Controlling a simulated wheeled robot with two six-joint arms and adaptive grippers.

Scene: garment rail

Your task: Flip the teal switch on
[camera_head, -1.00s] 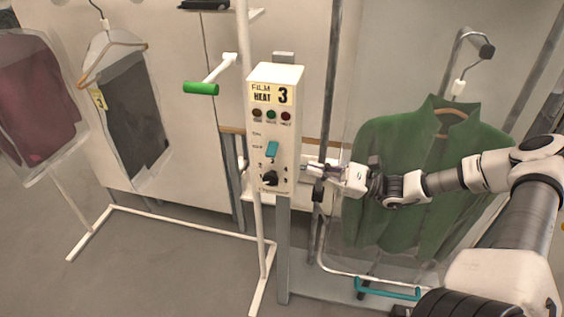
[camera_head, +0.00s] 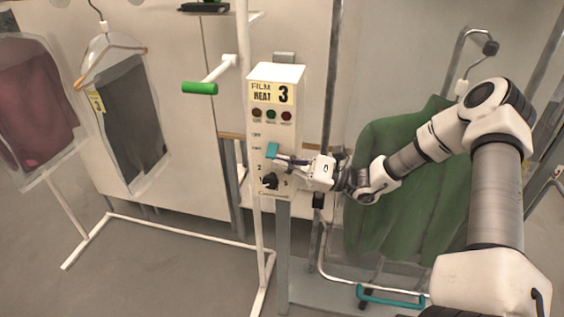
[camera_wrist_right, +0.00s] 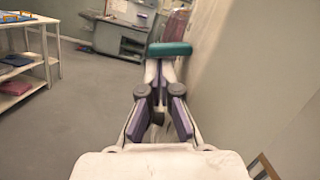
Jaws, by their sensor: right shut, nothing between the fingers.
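The teal switch (camera_head: 272,151) is on the front of the cream control box (camera_head: 277,75) marked FILM HEAT 3, below its row of lamps. My right gripper (camera_head: 281,161) is shut and empty, its fingertips at the lower right edge of the switch. In the right wrist view the teal switch (camera_wrist_right: 170,49) lies just beyond the tips of the shut fingers (camera_wrist_right: 160,72). I cannot tell whether they touch it. My left gripper is not in view.
A black knob (camera_head: 270,181) sits below the switch, close under my fingers. A green-handled lever (camera_head: 200,88) projects at the upper left. A green jacket (camera_head: 390,225) hangs behind my right arm. Bagged garments (camera_head: 135,125) hang at the left.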

